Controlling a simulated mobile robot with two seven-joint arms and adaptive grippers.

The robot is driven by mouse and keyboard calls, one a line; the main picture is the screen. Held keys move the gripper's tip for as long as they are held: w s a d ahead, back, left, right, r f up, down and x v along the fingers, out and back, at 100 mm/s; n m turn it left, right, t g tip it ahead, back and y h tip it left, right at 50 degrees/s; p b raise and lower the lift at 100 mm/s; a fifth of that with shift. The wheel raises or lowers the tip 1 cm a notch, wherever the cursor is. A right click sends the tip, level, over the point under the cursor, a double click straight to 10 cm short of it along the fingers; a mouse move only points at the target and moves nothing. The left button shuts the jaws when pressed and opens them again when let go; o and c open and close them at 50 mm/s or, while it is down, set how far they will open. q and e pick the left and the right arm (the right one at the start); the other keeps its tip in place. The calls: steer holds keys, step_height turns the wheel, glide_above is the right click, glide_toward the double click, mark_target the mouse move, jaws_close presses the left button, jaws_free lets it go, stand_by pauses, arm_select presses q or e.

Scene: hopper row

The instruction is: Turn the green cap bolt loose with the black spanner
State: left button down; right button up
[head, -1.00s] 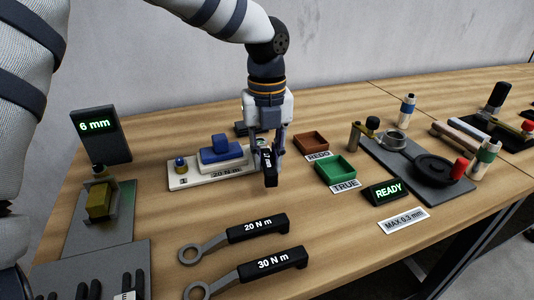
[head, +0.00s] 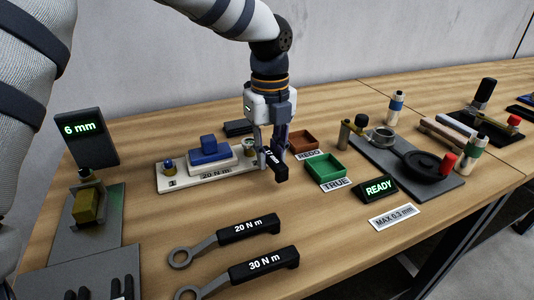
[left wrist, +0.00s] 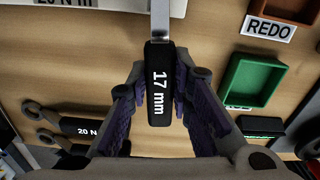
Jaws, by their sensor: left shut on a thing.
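My left gripper (head: 271,152) is shut on the black handle of a spanner marked 17 mm (head: 276,166). In the left wrist view the black spanner (left wrist: 161,85) lies between the fingers, and its steel shaft runs out past the top edge. Its far end is not clear in either view. A white plate (head: 180,183) marked 20 N m carries a blue block (head: 208,154) and a blue-capped bolt (head: 168,166) at its left end. A small greenish part at the plate's right end (head: 249,147), beside the gripper, looks like the green cap bolt, partly hidden.
Wrenches marked 20 N m (head: 249,228) and 30 N m (head: 263,265) lie in front. A green tray (head: 326,167) and a brown tray (head: 303,140) stand right of the gripper. A READY display (head: 378,188) is farther right. Bare wood lies between the wrenches and trays.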

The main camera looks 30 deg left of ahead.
arm_select(q)
steer(key=shift+w+d+f+n, duration=0.15)
steer(key=shift+w+d+n, duration=0.15)
steer(key=shift+w+n, duration=0.3)
steer(key=shift+w+d+n+b, duration=0.2)
steer(key=shift+w+n, duration=0.15)
steer(key=shift+n, duration=0.2)
steer(key=shift+w+d+n+b, duration=0.15)
steer(key=shift+w+n, duration=0.15)
steer(key=shift+n, duration=0.25)
arm_select(e)
steer(key=shift+s+f, duration=0.45)
steer(key=shift+s, duration=0.05)
